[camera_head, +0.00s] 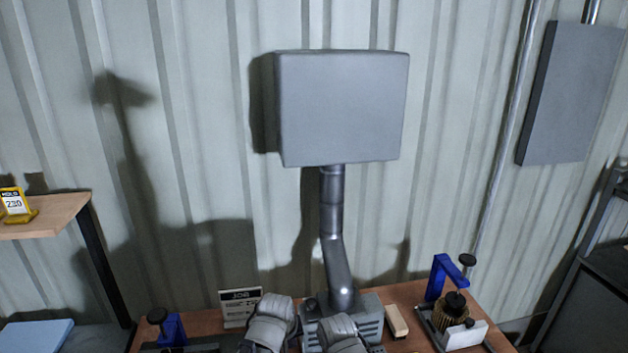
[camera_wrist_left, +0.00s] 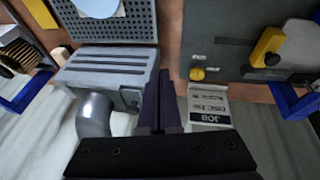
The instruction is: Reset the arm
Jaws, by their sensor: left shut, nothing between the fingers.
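My left gripper (camera_wrist_left: 160,105) shows in the left wrist view, its two dark fingers together with nothing between them. Its tips are over the bench, between the grey vented box and the job card. In the head view, two grey jointed parts of my arms show at the bottom middle, in front of the box; their fingers cannot be made out. My right gripper's fingers are not in view. A brown pleated filter cartridge (camera_head: 449,315) with a dark top sits in a holder at the bench's right; it also shows at the left wrist view's left edge (camera_wrist_left: 18,50).
The grey vented box (camera_head: 367,318) carries a bent duct (camera_head: 337,262) up to a large grey hood (camera_head: 343,108). The job card (camera_head: 240,306) stands left of it. Blue clamps (camera_head: 442,275) flank the bench. A shelf (camera_head: 45,216) with a yellow-framed sign is at left.

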